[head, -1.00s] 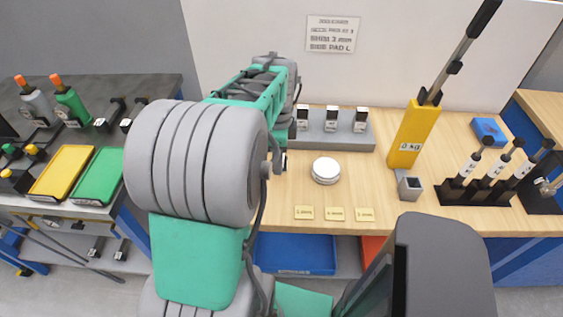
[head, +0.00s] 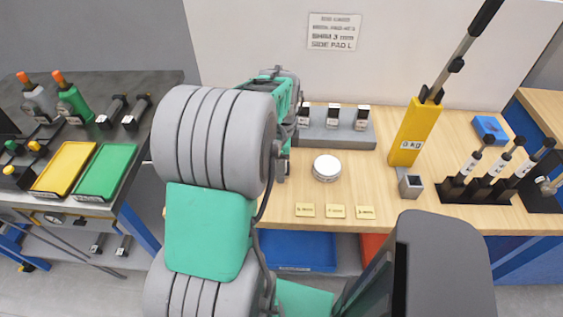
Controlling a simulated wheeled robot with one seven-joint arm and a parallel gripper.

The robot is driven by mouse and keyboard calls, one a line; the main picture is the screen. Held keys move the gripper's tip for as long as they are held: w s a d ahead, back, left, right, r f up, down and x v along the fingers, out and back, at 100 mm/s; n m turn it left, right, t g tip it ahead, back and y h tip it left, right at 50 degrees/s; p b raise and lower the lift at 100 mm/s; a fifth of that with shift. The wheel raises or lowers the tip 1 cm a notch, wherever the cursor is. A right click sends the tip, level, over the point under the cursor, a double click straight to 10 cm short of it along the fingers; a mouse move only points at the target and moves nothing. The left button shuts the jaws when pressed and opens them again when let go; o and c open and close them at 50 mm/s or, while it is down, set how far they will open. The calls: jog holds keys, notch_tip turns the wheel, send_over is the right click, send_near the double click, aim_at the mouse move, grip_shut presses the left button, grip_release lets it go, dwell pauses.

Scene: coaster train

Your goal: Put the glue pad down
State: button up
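I cannot make out a glue pad for certain in the head view. My arm's thick grey and teal links stand in the middle of the picture and reach over the left end of the wooden bench (head: 400,190). My gripper is hidden behind these links, so I cannot see its fingers or whether it holds anything. A round white-topped tin (head: 326,168) stands on the bench, right of my arm. Three small yellow labelled plates (head: 336,211) lie along the bench's front edge.
A grey block (head: 335,135) with three small dark-topped items is behind the tin. A yellow lever tool (head: 413,135) stands right, beside a rack of syringe-like tools (head: 485,180). Yellow (head: 65,167) and green (head: 105,172) trays lie on the left table. A sign (head: 334,32) hangs behind.

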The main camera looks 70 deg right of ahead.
notch_tip(320, 180, up, 12)
jog(key=w+a+n, duration=0.4)
jog(key=w+n, duration=0.1)
jog(key=w, duration=0.2)
jog(key=w+a+n, duration=0.4)
jog(key=w, duration=0.4)
jog(key=w+a+n+t+h, duration=0.1)
jog(key=w+a+n, duration=0.75)
jog(key=a, duration=0.35)
jog(key=w+a+f+n+t+y, duration=0.1)
jog(key=a+f+n+t, duration=0.1)
jog(key=a+n, duration=1.4)
jog(key=a+f, duration=0.1)
jog(key=a, duration=0.4)
jog(key=shift+f+b, duration=0.15)
jog(key=shift+b, duration=0.15)
